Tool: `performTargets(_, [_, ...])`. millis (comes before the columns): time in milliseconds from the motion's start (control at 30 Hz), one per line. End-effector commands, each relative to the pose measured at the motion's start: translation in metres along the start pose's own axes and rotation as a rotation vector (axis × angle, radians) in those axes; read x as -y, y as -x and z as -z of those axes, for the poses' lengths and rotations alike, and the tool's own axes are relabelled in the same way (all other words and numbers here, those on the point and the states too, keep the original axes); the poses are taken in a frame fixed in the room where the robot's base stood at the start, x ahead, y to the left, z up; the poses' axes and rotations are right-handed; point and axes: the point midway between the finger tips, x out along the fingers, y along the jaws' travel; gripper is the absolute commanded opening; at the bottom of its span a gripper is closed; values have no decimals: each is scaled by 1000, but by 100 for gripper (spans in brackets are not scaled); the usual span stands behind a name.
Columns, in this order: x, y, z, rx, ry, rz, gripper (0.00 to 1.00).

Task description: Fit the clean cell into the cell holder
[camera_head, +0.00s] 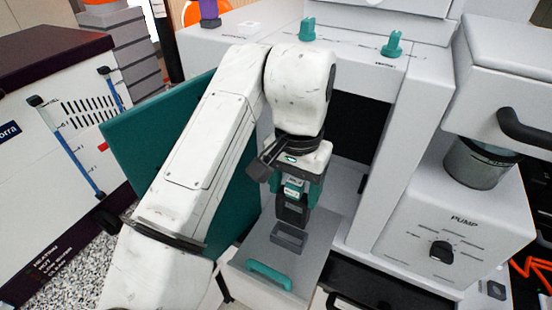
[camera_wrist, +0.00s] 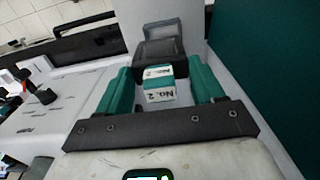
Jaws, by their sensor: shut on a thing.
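The cell (camera_head: 292,211) is a dark grey block with a teal and white label on top. The label reads "No. 2" in the wrist view (camera_wrist: 160,94). My gripper (camera_head: 296,188) is shut on it, with a teal finger on each side, and holds it upright. The cell holder (camera_head: 288,236) is a small grey rectangular frame on a grey drawer plate. It shows beyond the cell in the wrist view (camera_wrist: 164,29). The cell's lower end is at the holder's far edge in the head view. I cannot tell whether they touch.
The drawer plate (camera_head: 250,250) has a teal handle (camera_head: 269,275) and extends from the dark opening (camera_head: 383,128) of a white machine. A teal door (camera_head: 140,140) stands open to the left. A pump unit (camera_head: 455,225) with a black knob is to the right.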

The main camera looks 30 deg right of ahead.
Motion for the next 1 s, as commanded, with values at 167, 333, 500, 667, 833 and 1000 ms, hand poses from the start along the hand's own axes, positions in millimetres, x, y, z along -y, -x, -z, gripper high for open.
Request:
performTargets(167, [0, 0, 0, 0, 0, 0, 0])
performTargets(333, [0, 0, 0, 0, 0, 0, 0])
performTargets(500, [0, 0, 0, -2, 0, -1, 0])
performTargets(667, [0, -7, -1, -1, 0, -1, 0])
performTargets(833, [0, -20, -1, -1, 0, 0, 0])
performTargets(1000, [0, -35, -1, -1, -1, -2, 0])
